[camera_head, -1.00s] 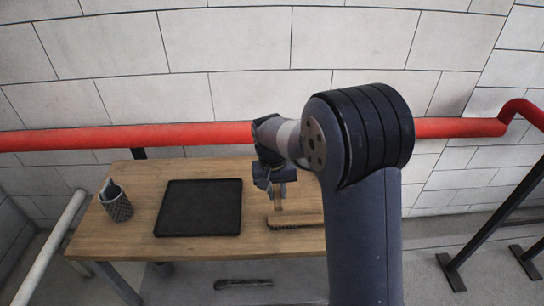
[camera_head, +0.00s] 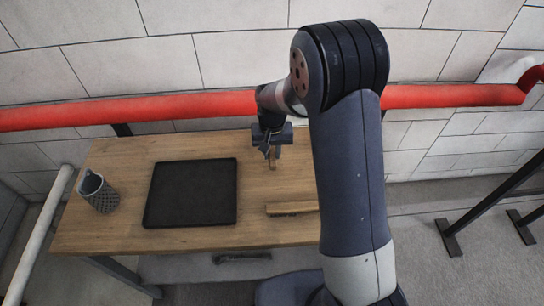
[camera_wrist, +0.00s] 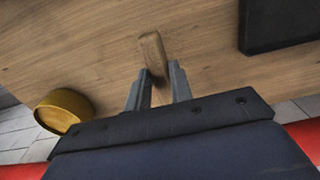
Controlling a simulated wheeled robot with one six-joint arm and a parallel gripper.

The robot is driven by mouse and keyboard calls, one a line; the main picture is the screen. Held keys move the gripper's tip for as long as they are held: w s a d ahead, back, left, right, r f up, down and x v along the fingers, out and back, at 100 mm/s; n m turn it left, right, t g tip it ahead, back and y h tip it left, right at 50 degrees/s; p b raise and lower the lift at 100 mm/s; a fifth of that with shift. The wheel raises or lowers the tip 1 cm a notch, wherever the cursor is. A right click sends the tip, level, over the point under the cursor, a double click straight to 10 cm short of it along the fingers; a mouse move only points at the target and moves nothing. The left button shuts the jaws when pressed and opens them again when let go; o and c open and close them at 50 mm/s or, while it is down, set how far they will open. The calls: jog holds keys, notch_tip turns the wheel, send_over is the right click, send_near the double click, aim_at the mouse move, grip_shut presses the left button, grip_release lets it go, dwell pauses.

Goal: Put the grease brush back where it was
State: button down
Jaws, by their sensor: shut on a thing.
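The handle's rounded end points away from the palm. The bristles are not clear in either view. I cannot tell whether the brush touches the table.
A wooden block-like brush (camera_head: 292,208) lies near the front. The wrist view shows a yellow round tin (camera_wrist: 62,112). A red pipe (camera_head: 190,106) runs behind.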

jog(key=shift+f, duration=1.7)
jog(key=shift+f, duration=0.2)
jog(key=c, duration=1.3)
grip_release()
jog(key=shift+o, duration=0.2)
jog(key=shift+r, duration=0.2)
notch_tip(320, 180, up, 12)
